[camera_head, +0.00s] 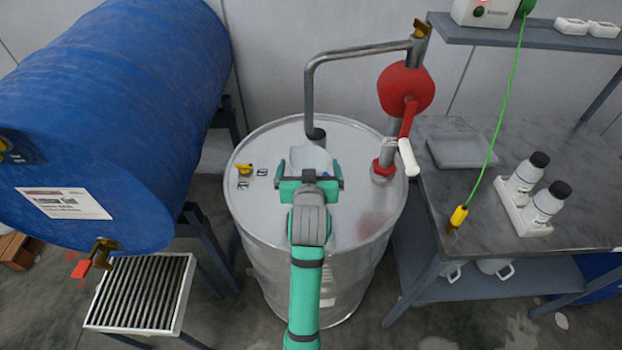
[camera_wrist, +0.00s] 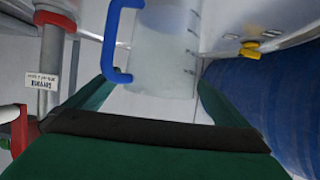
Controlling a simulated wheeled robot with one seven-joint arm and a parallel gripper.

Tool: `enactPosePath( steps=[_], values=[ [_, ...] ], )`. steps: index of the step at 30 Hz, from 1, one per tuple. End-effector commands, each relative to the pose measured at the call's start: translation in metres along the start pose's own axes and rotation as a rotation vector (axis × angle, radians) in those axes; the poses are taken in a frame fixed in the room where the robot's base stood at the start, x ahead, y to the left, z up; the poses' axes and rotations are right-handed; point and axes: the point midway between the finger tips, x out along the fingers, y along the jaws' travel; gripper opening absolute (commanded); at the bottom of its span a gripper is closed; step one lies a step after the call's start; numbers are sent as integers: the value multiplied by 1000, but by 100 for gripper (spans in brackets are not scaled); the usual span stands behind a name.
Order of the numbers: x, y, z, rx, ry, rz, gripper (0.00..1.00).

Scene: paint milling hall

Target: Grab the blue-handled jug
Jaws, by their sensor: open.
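The jug (camera_head: 308,157) is translucent and stands on the lid of the steel drum (camera_head: 362,215), partly hidden behind my gripper (camera_head: 310,172) in the head view. In the wrist view, the jug (camera_wrist: 163,50) shows measuring marks on its right side and a blue handle (camera_wrist: 112,40) on its left. My gripper (camera_wrist: 154,85) is open, with one green finger on each side of the jug's near end. The left finger is close to the handle's end. I cannot tell whether either finger touches the jug.
A red hand pump (camera_head: 405,88) with a bent grey pipe rises behind and right of the jug. A yellow valve (camera_head: 245,170) sits at the lid's left. A blue barrel (camera_head: 120,110) lies at left; a grey bench (camera_head: 585,195) with bottles (camera_head: 545,203) stands right.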

Motion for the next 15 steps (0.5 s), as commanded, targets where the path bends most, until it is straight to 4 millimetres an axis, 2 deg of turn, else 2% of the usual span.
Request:
enactPosePath(
  steps=[4,12,14,15],
  values=[
    [15,0,0,-1,-1,0,100],
    [17,0,0,-1,0,0,100],
    [17,0,0,-1,0,0,88],
    [17,0,0,-1,0,0,78]
  ],
)
